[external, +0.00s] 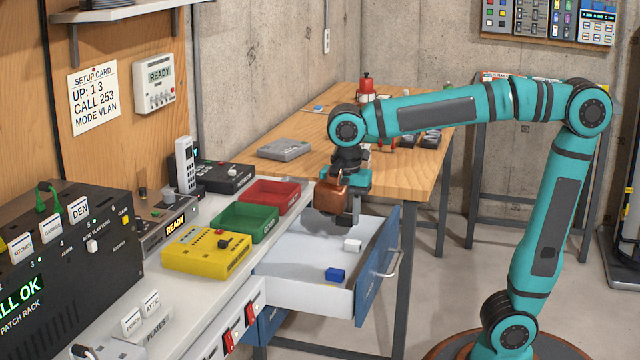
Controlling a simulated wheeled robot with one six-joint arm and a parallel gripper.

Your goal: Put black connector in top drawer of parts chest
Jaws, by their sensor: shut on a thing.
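The top drawer (300,274) of the blue parts chest is pulled open, with its light inner floor showing and a metal handle on its blue front. My gripper (347,213) points down over the back part of this drawer, shut on a small dark thing at its fingertips that looks like the black connector (345,219). The fingers largely hide it, and I cannot tell whether it touches the drawer floor. A brown block-like piece (329,198) shows against the gripper's left side; I cannot tell whether it belongs to the gripper.
A white block (352,245) and a blue block (335,274) lie in the drawer. Left of it, the bench holds a yellow box (205,262), a green tray (246,237) and a red tray (270,206). A wooden table (310,150) with several items stands behind.

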